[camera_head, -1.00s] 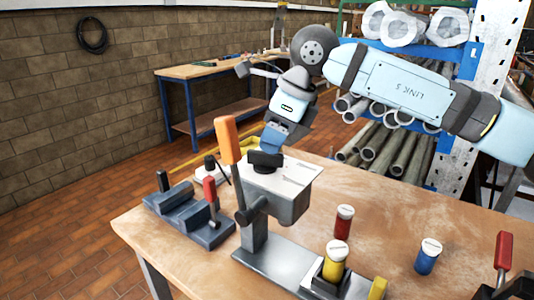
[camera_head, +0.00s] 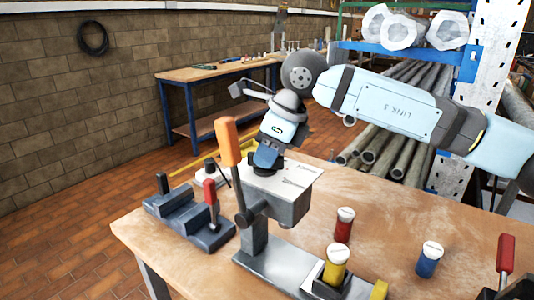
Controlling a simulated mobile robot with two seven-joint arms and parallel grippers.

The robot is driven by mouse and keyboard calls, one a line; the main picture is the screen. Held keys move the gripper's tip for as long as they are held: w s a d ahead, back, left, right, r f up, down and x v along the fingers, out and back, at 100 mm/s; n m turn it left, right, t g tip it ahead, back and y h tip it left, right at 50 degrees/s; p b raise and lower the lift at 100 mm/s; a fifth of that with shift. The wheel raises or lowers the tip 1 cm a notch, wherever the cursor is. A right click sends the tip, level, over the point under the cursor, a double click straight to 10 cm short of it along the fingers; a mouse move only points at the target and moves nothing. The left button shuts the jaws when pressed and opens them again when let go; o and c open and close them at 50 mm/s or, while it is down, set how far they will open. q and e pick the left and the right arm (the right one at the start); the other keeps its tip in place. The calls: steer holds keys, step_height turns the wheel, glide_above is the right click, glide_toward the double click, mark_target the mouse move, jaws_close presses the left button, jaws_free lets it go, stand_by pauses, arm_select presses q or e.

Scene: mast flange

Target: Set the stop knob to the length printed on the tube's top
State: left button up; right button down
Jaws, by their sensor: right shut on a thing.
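A grey press (camera_head: 290,207) with an orange-handled lever (camera_head: 228,142) stands on the wooden table. The dark stop knob (camera_head: 264,171) is on its pale top plate and is mostly hidden by my right gripper (camera_head: 268,160). That gripper points down and is shut on the knob. A yellow tube (camera_head: 335,267) with a white top stands upright in the holder at the front end of the press base. A red tube (camera_head: 343,229) and a blue tube (camera_head: 427,263) stand on the table to its right. Print on the tops is too small to read. My left gripper is not in view.
A dark fixture (camera_head: 189,220) with a red-handled lever stands left of the press. Another red-handled device (camera_head: 505,260) is at the right edge. A yellow block (camera_head: 379,289) is by the base's front end. Bare table (camera_head: 385,225) lies between the tubes and the back edge.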

steer(key=shift+f+m+t+b, duration=0.25)
steer(key=shift+m+t+b, duration=0.05)
steer(key=shift+m+b, duration=0.55)
steer(key=shift+m+t+b, duration=0.4)
steer(key=shift+m+b, duration=0.3)
steer(key=shift+m, duration=0.25)
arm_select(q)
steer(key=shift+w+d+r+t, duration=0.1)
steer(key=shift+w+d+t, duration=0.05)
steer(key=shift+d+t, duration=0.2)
arm_select(e)
steer(key=shift+r+m+h, duration=0.25)
steer(key=shift+m+h, duration=0.05)
steer(key=shift+m, duration=0.1)
steer(key=c, duration=1.1)
jaws_free()
arm_select(q)
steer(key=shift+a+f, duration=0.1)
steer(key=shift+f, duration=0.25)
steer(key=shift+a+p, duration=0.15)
steer(key=shift+p, duration=0.65)
arm_select(e)
steer(key=shift+v, duration=6.95)
